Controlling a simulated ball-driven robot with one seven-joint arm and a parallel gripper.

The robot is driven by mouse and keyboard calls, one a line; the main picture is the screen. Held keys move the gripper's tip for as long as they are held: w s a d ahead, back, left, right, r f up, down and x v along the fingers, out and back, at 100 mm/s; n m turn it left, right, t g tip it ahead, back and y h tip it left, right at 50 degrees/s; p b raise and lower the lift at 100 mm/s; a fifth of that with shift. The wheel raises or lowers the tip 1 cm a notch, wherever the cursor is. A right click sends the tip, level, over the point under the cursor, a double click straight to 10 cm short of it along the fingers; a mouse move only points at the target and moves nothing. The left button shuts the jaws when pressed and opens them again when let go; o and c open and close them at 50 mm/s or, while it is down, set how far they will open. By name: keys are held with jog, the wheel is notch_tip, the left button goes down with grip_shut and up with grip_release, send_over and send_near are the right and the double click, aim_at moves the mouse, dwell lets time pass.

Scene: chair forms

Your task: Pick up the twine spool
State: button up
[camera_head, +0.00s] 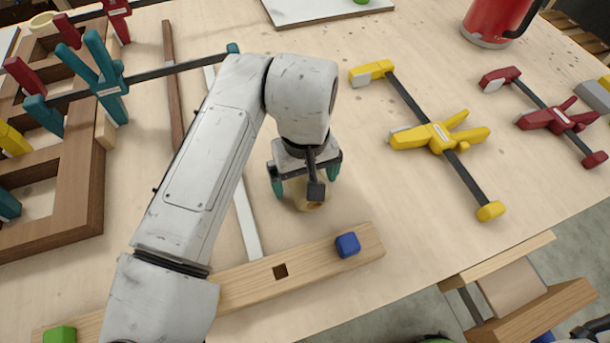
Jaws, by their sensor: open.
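The twine spool (309,205) looks like a small tan, round object on the light wooden bench. Only its lower part shows, because my gripper covers the rest. My gripper (305,186) points down right over the spool, with one teal finger to the left of it and the other to the right. The fingers are apart and open. I cannot tell whether either finger touches the spool.
A wooden bar with a square hole (330,254) and a blue block (347,245) lies just in front. A metal ruler-like strip (246,222) lies to the left. Yellow (438,137) and red (556,118) clamps lie right. Clamped wooden frames (60,190) fill the left.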

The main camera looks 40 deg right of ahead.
jog(key=shift+c, duration=0.4)
jog(key=c, duration=1)
jog(key=shift+r, duration=0.1)
jog(key=shift+c, duration=0.2)
